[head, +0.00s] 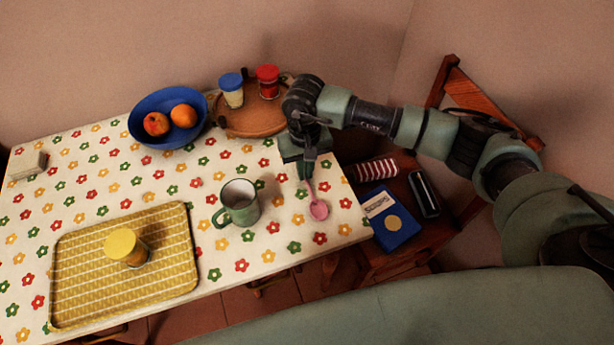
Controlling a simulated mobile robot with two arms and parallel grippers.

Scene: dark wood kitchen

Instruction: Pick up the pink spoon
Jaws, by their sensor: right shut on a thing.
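The pink spoon (318,209) is at the right end of the flower-patterned table, in the head view. Its bowl points toward the front edge and its handle runs up to my right gripper (306,174). My right gripper points down and is shut on the spoon's handle. The upper end of the handle is hidden by the fingers. I cannot tell whether the spoon's bowl touches the tablecloth or is just above it. My left gripper is not in view.
A green mug (238,205) stands left of the spoon. A yellow tray (75,270) with a yellow-lidded jar (126,249) lies at front left. Behind are a blue fruit bowl (143,106) and a round wooden board (247,121) with two shakers. A chair (410,220) holding several items stands right.

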